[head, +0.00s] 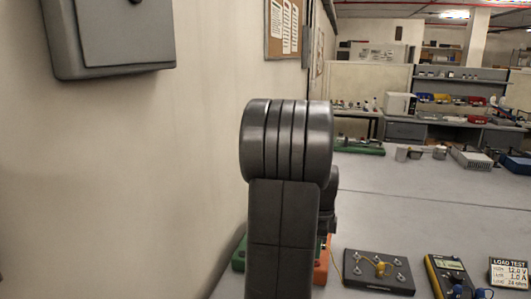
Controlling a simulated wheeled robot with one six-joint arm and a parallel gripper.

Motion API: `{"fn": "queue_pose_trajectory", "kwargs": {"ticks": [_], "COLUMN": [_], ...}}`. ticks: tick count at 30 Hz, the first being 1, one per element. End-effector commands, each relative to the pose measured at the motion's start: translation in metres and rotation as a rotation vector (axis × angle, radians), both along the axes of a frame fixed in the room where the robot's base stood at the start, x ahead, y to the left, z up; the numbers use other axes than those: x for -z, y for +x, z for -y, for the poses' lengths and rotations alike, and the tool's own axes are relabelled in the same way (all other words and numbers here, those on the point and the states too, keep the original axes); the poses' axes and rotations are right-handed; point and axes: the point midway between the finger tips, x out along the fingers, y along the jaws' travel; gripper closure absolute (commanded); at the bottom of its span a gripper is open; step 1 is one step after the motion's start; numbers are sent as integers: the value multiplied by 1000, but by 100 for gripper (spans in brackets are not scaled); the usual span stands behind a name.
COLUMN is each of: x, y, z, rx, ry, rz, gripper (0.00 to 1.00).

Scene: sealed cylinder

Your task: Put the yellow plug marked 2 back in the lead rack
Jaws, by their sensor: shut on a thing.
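My gripper is not visible; my own dark arm fills the middle of the head view and covers what lies behind it. A small yellow piece (381,267) shows on a dark box with several metal posts (368,281). It may be a plug or a lead; I cannot read any mark on it. I cannot make out a thing that is surely the lead rack. A green piece (238,252) and an orange piece (322,262) show on either side of my arm, mostly hidden by it.
The grey bench top (430,195) is largely clear in the middle. A yellow meter (449,277) and a LOAD TEST sign (509,273) stand at front right. A green board (360,147), cups and a pale box (474,159) stand farther back. A wall is at left.

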Motion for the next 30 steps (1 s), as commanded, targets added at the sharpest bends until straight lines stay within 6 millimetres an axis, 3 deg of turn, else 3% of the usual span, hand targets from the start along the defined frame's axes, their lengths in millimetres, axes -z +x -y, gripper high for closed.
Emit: {"fn": "queue_pose_trajectory", "kwargs": {"ticks": [21,30], "x": [-31,-34], "y": [0,0], "z": [0,0], "rx": [0,0], "ry": [0,0], "rz": [0,0], "gripper": [100,100]}}
